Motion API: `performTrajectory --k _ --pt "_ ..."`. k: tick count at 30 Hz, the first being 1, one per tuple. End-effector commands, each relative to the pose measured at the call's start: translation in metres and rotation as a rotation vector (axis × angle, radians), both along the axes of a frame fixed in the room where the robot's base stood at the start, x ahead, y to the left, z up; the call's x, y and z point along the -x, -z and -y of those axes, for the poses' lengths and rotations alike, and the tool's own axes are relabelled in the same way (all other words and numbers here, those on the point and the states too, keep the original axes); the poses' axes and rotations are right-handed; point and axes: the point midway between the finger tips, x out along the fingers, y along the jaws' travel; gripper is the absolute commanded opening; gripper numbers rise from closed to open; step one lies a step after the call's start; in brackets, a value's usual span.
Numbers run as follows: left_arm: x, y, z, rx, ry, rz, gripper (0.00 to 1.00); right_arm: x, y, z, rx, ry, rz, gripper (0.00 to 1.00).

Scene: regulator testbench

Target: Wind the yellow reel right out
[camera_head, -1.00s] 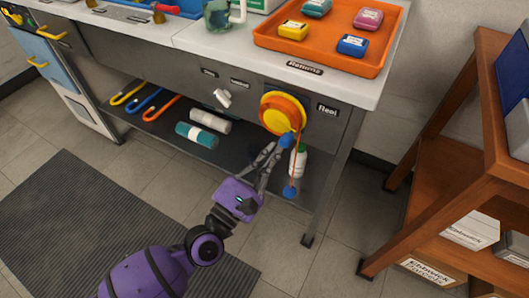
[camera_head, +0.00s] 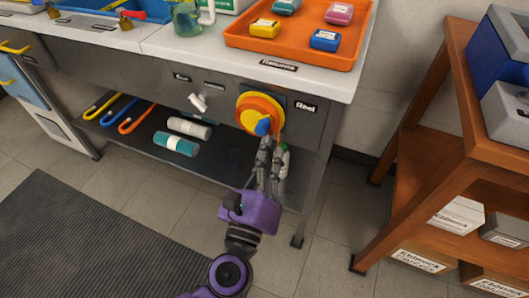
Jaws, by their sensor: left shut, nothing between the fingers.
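The yellow reel (camera_head: 251,115), with an orange face, is mounted on the grey front panel of the bench beside the "Reel" label (camera_head: 305,107). A blue knob (camera_head: 263,127) shows at the reel's lower right. A short stretch of orange cord (camera_head: 281,122) shows just right of the reel, and its lower part is hidden behind my fingers. My left gripper (camera_head: 272,143) is shut and empty just below the blue knob, with its fingers pointing up. Whether the fingertips touch the knob or cord I cannot tell. My right gripper is not in view.
An orange tray (camera_head: 292,45) with several coloured boxes stands on the bench top above. A white switch handle (camera_head: 198,102) sticks out left of the reel. Bottles lie on the lower shelf (camera_head: 160,155). A wooden rack (camera_head: 410,200) stands right; floor between is clear.

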Motion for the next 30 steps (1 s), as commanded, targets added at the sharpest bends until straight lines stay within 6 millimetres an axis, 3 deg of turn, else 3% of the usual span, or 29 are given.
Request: performTrajectory --k 15,30 --pt "0.002 -0.026 0.005 0.384 -0.002 -0.137 0.00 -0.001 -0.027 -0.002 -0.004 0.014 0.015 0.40" --pt "0.002 -0.030 0.005 0.495 -0.001 -0.179 0.00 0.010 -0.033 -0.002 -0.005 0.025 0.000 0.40"
